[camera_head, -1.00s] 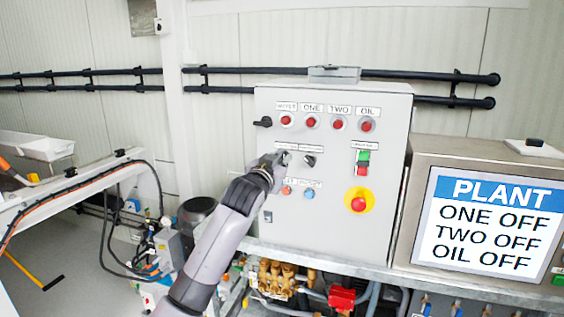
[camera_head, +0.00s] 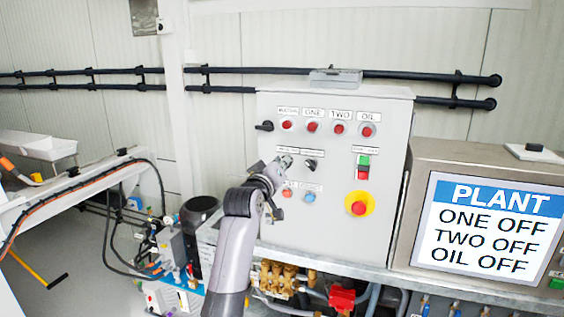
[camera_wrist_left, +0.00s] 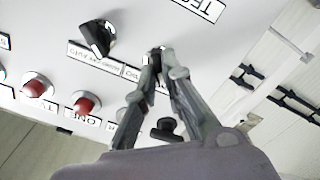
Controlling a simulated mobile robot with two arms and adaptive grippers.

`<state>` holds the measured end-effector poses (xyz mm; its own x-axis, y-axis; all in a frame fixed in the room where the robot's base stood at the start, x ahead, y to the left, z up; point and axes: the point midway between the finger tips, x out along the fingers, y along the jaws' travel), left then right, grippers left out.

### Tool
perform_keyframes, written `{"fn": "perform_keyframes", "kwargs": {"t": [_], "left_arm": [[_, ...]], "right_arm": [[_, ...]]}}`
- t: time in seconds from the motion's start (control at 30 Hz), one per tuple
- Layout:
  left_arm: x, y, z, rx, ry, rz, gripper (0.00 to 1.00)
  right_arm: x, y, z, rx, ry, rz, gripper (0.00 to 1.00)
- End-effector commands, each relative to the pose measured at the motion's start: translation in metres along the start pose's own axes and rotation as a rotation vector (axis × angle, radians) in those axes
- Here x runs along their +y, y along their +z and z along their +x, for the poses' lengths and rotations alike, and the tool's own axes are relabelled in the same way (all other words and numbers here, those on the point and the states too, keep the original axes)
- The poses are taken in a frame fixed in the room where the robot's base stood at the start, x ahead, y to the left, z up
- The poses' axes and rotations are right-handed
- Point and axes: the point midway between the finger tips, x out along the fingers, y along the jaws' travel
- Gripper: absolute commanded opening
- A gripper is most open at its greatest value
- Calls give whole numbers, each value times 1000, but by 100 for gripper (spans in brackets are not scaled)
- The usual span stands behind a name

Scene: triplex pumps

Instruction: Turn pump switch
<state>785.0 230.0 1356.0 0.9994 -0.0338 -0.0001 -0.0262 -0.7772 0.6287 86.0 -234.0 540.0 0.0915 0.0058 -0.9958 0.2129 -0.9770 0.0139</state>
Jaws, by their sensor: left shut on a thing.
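The grey control panel (camera_head: 335,215) carries two black rotary switches in its middle row. My left gripper (camera_head: 284,161) is at the left one of these, with its fingers against the panel front. In the left wrist view the fingertips (camera_wrist_left: 161,52) are closed around a small dark knob (camera_wrist_left: 157,50), which they mostly hide; its angle cannot be read. The right rotary switch (camera_head: 311,164) is free, and it also shows in the left wrist view (camera_wrist_left: 97,38). The plant screen (camera_head: 490,225) reads ONE OFF, TWO OFF, OIL OFF. My right gripper is not in view.
Red lamps (camera_head: 313,127) line the panel top. A black handle (camera_head: 264,126) sits at its upper left. Blue (camera_head: 309,197) and orange buttons lie below the switches. A red emergency stop on yellow (camera_head: 358,208) and a green-red button (camera_head: 363,167) are to the right.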

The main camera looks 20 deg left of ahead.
Motion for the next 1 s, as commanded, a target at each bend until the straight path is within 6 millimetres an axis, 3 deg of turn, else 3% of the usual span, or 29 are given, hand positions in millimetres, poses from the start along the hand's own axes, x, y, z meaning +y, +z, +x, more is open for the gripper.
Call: {"fn": "perform_keyframes", "kwargs": {"t": [0.3, 0.77, 0.8, 1.0], "left_arm": [[-1, 1, 0, -3, -1, -96, 0], [-1, 1, 0, -2, -1, -106, 0], [-1, 1, 0, -2, -1, -106, 10], [-1, 0, 0, -1, 0, -106, 24]], "right_arm": [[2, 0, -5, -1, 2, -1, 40], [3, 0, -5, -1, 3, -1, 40], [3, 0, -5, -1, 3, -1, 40], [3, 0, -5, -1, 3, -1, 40]]}}
